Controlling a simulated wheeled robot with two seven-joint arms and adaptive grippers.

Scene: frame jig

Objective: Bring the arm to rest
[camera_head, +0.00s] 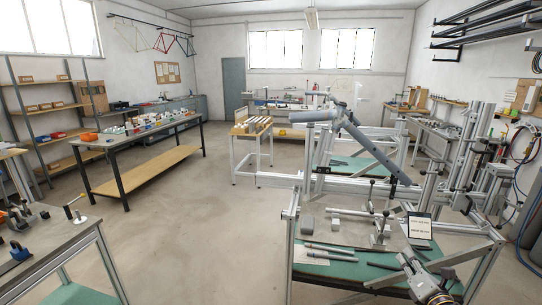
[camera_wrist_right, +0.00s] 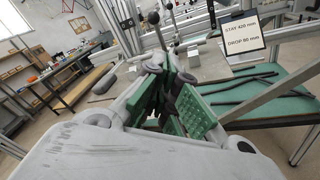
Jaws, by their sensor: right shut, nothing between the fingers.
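My right gripper (camera_head: 406,260) is at the lower right of the head view, low over the front of the frame jig's bench. In the right wrist view its green-padded fingers (camera_wrist_right: 178,105) are together, with nothing between them. My left gripper is out of view. The frame jig (camera_head: 372,184) is built of aluminium profiles, and a thick grey tube (camera_head: 368,148) slants across it. A small sign (camera_head: 419,226) stands on the jig bench; in the right wrist view it reads "STAY 420 mm" and "DROP 80 mm" (camera_wrist_right: 242,38).
Thin dark tubes (camera_head: 330,250) and a grey block (camera_head: 307,224) lie on the jig bench. A long workbench (camera_head: 135,139) stands at left, with open floor (camera_head: 200,230) between.

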